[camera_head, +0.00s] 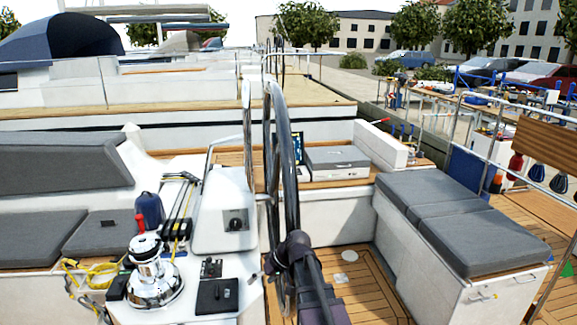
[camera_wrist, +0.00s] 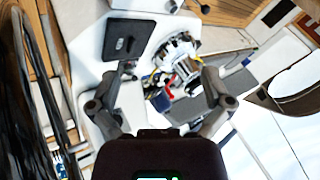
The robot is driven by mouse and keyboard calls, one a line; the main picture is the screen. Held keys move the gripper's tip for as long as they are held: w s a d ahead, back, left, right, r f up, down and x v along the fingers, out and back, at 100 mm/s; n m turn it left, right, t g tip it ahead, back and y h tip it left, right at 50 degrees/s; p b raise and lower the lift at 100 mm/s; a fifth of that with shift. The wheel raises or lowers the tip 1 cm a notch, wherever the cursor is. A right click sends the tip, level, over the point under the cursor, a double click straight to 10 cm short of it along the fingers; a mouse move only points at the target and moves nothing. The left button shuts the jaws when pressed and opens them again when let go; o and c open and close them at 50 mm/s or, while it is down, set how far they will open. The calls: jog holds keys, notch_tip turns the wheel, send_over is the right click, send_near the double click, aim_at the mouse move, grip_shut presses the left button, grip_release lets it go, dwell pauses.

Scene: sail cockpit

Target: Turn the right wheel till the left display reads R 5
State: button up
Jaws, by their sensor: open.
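A large dark steering wheel (camera_head: 291,180) stands nearly edge-on in the middle of the head view. Its rim (camera_wrist: 38,95) also runs down the left side of the wrist view, outside my fingers. My gripper (camera_head: 288,252) is low at the wheel in the head view, overlapping its lower part. In the wrist view my gripper (camera_wrist: 163,68) has its two fingers spread wide, with nothing held between them. A small screen (camera_head: 298,146) shows just behind the wheel rim, partly hidden. I cannot read any display, and cannot tell which one is the left display.
A white console (camera_head: 224,205) with a black knob stands left of the wheel. A chrome winch (camera_head: 150,275) and a black square panel (camera_head: 217,296) are beside it. Grey-cushioned seats (camera_head: 455,215) flank the right side.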

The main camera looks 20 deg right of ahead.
jog(key=w+d+r+t+y+p, duration=0.1)
jog(key=w+d+r+t+p, duration=0.1)
jog(key=d+r, duration=0.2)
jog(key=w+d+r+t+y+p, duration=0.1)
jog(key=w+d+r+p, duration=0.1)
jog(key=w+d+r, duration=0.1)
jog(key=w+d+r+t+y+p, duration=0.1)
jog(key=w+d+r+t, duration=0.1)
jog(key=d+r, duration=0.4)
jog(key=shift+w+r+n+t+y+p, duration=0.3)
jog(key=shift+w+r+p, duration=0.1)
jog(key=shift+w+r, duration=0.25)
jog(key=t+p, duration=0.1)
jog(key=t, duration=0.5)
send_near(289, 174)
jog(key=d+f, duration=0.1)
jog(key=d, duration=0.3)
jog(key=shift+s+a+f+y, duration=0.15)
jog(key=shift+s+a+y, duration=0.05)
jog(key=shift+s+y, duration=0.1)
jog(key=shift+w+a, duration=0.1)
jog(key=shift+w, duration=0.05)
jog(key=x, duration=1.3)
jog(key=shift+w+a+f, duration=0.15)
jog(key=shift+a+f, duration=0.05)
jog(key=shift+a, duration=0.05)
jog(key=c, duration=1.2)
jog(key=shift+d+r, duration=0.1)
